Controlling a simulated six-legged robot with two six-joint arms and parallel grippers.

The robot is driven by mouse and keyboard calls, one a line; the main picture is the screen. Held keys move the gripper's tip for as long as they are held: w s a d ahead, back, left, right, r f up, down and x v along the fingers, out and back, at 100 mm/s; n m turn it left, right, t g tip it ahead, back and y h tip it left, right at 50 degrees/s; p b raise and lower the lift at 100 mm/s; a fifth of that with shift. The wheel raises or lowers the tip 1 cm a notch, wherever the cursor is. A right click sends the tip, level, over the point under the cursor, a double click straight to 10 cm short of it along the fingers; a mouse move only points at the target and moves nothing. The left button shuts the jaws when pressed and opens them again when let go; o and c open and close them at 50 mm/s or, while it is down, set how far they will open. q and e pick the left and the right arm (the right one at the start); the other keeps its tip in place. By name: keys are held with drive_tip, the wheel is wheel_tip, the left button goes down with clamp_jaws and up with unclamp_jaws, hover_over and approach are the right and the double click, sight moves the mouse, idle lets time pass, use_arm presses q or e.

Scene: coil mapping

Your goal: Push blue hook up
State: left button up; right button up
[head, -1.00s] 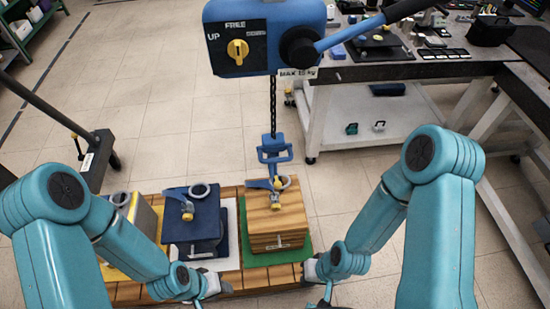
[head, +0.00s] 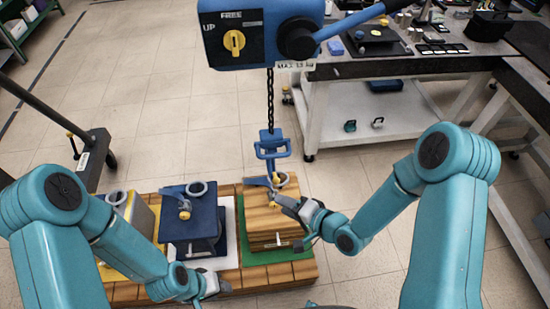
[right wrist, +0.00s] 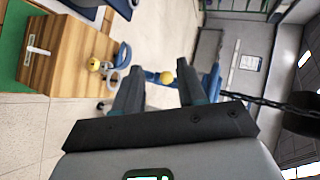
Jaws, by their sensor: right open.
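The blue hook (head: 270,146) hangs on a dark chain just above the wooden box (head: 258,222). In the right wrist view the blue hook (right wrist: 211,82) shows beyond the fingers, and a yellow ball (right wrist: 167,77) appears between them. My right gripper (head: 279,199) is open, beside the box's top and below the hook's blue frame; contact cannot be told. It also shows in the right wrist view (right wrist: 160,68). My left gripper (head: 218,287) is low, in front of the navy box; its jaws are unclear.
A blue hoist (head: 262,40) with a yellow knob (head: 234,41) hangs above. A navy box (head: 192,222) stands left of the wooden box on a slatted pallet (head: 272,275). A workbench (head: 375,66) stands at the back right. Floor between pallet and bench is clear.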

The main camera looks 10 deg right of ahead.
wheel_tip(320, 180, up, 2)
drive_tip(key=w+d+t+y+b, duration=0.2)
drive_tip(key=w+y+b, duration=0.1)
drive_tip(key=n+t+y+b, duration=0.1)
drive_tip(key=t+y+b, duration=0.15)
drive_tip(key=b, duration=0.35)
approach(275, 154)
use_arm(q)
wheel_tip(275, 154, down, 9)
drive_tip(key=p, duration=0.1)
drive_tip(key=shift+f, duration=0.2)
use_arm(e)
drive_tip(key=x, duration=0.9)
drive_tip(key=shift+w+a+f, duration=0.3)
drive_tip(key=shift+w, duration=0.05)
use_arm(q)
drive_tip(key=shift+p, duration=0.3)
use_arm(e)
clamp_jaws()
